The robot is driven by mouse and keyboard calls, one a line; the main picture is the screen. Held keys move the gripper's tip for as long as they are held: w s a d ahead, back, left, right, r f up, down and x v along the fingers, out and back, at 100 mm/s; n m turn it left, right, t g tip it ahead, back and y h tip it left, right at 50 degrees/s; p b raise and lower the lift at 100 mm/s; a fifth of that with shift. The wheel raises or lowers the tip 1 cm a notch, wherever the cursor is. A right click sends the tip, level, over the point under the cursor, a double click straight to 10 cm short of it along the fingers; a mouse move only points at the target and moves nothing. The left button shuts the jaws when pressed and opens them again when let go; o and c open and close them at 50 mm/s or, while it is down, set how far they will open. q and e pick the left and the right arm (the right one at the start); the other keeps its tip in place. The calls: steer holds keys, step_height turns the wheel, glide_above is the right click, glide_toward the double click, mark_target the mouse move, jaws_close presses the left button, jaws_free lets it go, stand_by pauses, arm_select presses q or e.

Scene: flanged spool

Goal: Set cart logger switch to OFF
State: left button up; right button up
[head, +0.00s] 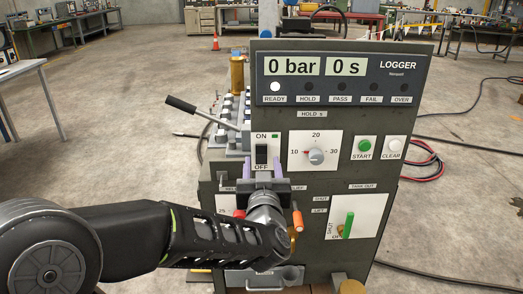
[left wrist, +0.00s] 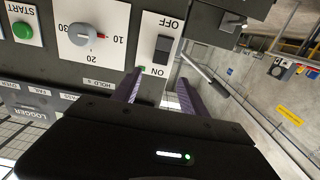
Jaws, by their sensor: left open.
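The logger switch (head: 262,154) is a black rocker on a white plate, with ON above it and OFF below. A small green light (head: 275,135) shows beside the ON label. In the left wrist view the rocker (left wrist: 162,48) appears upside down, with OFF at the top. I cannot tell clearly which end is pressed in. My left gripper (head: 264,170) is open and empty in front of the panel, just below the switch in the head view. Its purple fingers (left wrist: 157,82) are spread to either side of the switch's line; contact is not visible. My right gripper is not in view.
The dark logger panel (head: 340,130) carries a dial (head: 316,155), a green START button (head: 365,146) and a white CLEAR button (head: 394,146). A black-handled lever (head: 183,105) sticks out to the left. A green handle (head: 348,225) and an orange-tipped part (head: 297,218) sit lower down.

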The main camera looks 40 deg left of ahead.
mark_target(262, 146)
arm_select(q)
steer(key=x, duration=0.8)
steer(key=shift+c, duration=0.4)
jaws_close()
